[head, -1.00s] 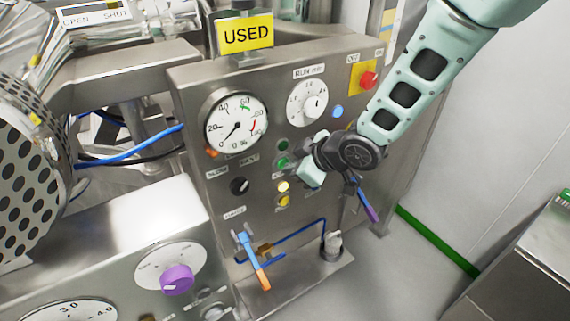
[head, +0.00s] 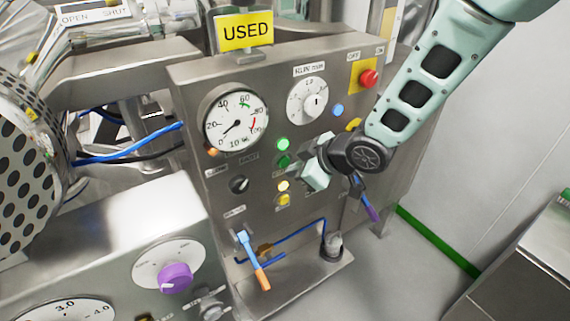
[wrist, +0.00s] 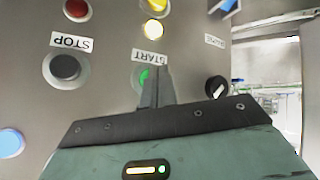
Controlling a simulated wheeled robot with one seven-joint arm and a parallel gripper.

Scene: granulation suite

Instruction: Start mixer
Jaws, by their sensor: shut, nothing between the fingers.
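The mixer's control panel (head: 225,175) stands upright in front of me, with a dial gauge (head: 236,118). A round green light (head: 282,144) glows on it, with a darker green round piece (head: 283,161) below. My gripper (head: 304,160) is close to the panel, just right of these. In the wrist view my gripper (wrist: 155,88) is shut and empty, its fingers in front of a green button (wrist: 144,79) under an inverted START label (wrist: 149,57). The fingers hide most of that button; I cannot tell whether they touch it. A dark button sits by the STOP label (wrist: 72,41).
A red button on a yellow plate (head: 355,82) is at the panel's upper right. A blue button (head: 337,110) and a lit yellow lamp (head: 283,186) are near my gripper. An orange-tipped valve handle (head: 262,279) sticks out below.

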